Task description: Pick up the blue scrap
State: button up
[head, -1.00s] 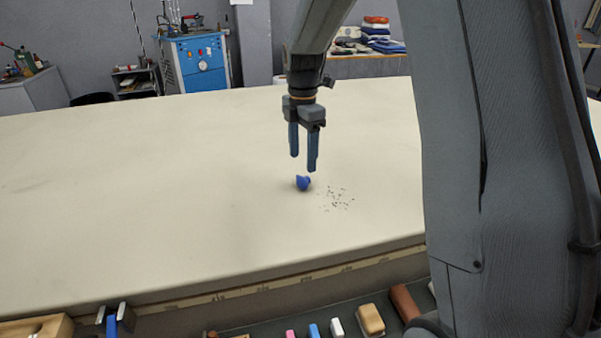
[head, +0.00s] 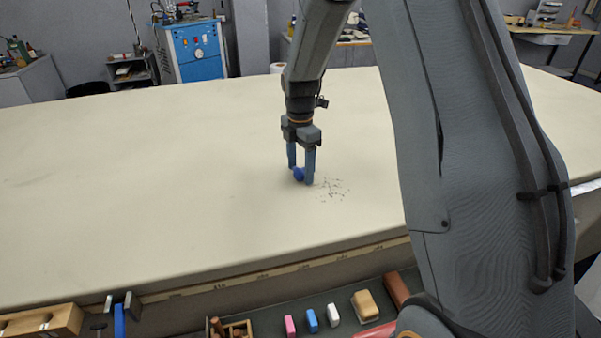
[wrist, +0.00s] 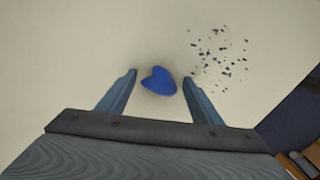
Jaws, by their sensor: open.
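The blue scrap (head: 298,174) is a small crumpled piece on the pale cloth table (head: 150,180). It also shows in the wrist view (wrist: 159,81), lying between the fingertips with pale cloth visible on both sides of it. My gripper (head: 302,176) points down with its two blue fingers around the scrap, low over the table. In the wrist view my gripper (wrist: 160,75) is open, and neither finger appears to touch the scrap. In the head view the right finger partly hides the scrap.
Dark specks (head: 333,189) are scattered on the cloth just right of the scrap. Below the table's front edge, a dark tray (head: 268,322) holds pink, blue, white and tan blocks. The cloth to the left is clear.

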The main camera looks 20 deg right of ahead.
jog(key=c, duration=1.1)
